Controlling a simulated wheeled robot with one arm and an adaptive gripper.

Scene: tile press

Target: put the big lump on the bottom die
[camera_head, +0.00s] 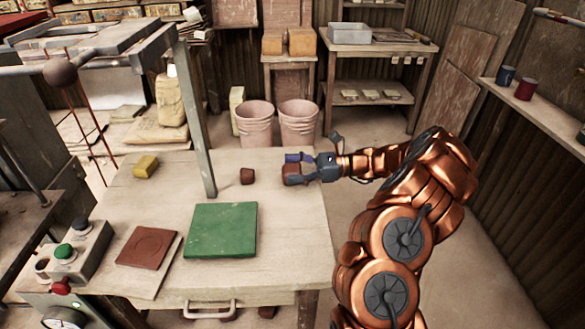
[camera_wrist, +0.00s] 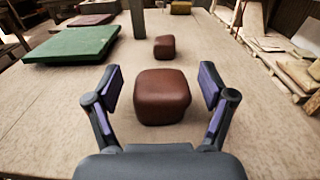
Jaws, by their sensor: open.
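The big lump is a dark red-brown rounded block in the wrist view (camera_wrist: 161,98), resting on the pale table. In the head view (camera_head: 290,175) it is partly hidden by my gripper (camera_head: 292,168). My gripper (camera_wrist: 162,84) is open, with one purple-padded finger on each side of the lump and a visible gap at both sides. A smaller red-brown lump (camera_head: 247,176) sits left of it in the head view, and beyond it in the wrist view (camera_wrist: 164,47). I cannot clearly make out the bottom die; press-like machinery (camera_head: 62,72) stands at the left.
A yellow block (camera_head: 145,166) lies at the back left. A grey post (camera_head: 195,125) rises near the smaller lump. A button box (camera_head: 88,253) stands at the left.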

